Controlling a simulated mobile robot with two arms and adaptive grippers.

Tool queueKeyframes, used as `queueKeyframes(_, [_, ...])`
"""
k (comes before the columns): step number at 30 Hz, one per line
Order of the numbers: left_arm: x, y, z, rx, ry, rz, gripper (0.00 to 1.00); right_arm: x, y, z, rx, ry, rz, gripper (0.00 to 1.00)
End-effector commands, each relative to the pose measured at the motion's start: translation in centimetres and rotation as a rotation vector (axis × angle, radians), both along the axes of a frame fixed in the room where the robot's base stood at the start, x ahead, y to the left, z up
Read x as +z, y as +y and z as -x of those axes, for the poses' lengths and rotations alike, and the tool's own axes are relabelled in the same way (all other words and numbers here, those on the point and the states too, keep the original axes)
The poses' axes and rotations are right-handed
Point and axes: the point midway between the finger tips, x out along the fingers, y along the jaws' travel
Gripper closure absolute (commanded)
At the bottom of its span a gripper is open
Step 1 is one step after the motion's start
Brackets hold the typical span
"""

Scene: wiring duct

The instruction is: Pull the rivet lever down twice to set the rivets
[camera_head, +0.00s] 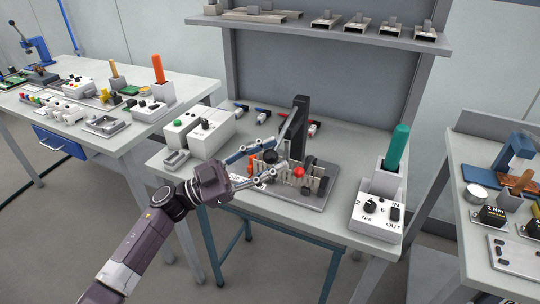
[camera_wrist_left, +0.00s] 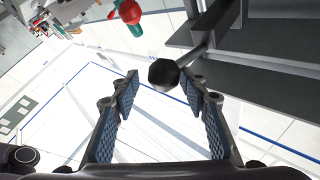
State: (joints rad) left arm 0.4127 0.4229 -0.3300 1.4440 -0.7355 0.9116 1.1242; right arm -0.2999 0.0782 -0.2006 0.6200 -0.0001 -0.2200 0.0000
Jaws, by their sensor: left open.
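The rivet press stands on the middle workbench, with a tall black column (camera_head: 300,122) and a thin grey lever (camera_head: 289,128) slanting down to the left. The lever ends in a black ball knob (camera_head: 270,157). My left gripper (camera_head: 268,161) is open, its two blue-padded fingers on either side of the knob. In the left wrist view the knob (camera_wrist_left: 164,73) sits between the fingertips (camera_wrist_left: 161,80), with the lever rod (camera_wrist_left: 208,38) running up right. I cannot tell whether a finger touches it. Rivets are not clearly visible. My right gripper is not in view.
A red knob (camera_head: 299,172) and slotted grey duct (camera_head: 318,186) are close beside the gripper on the base plate (camera_head: 310,199). White boxes (camera_head: 208,133) stand left; a control box (camera_head: 377,216) with a teal-handled tool (camera_head: 397,147) stands right. A shelf (camera_head: 320,31) is above.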

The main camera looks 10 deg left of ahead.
Motion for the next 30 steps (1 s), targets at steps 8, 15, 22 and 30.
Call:
queueKeyframes(8, [-1.2,1.3,0.2,0.013,0.014,-0.011,0.57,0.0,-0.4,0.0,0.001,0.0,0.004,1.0])
queueKeyframes(15, [-2.4,5.4,2.2,0.007,0.007,-0.008,0.57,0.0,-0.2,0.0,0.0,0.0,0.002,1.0])
queueKeyframes(22, [-3.5,8.9,4.0,0.004,0.002,-0.003,0.57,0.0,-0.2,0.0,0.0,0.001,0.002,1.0])
queueKeyframes(30, [-3.9,10.4,4.8,0.001,-0.003,0.0,0.57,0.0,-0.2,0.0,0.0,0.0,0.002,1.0])
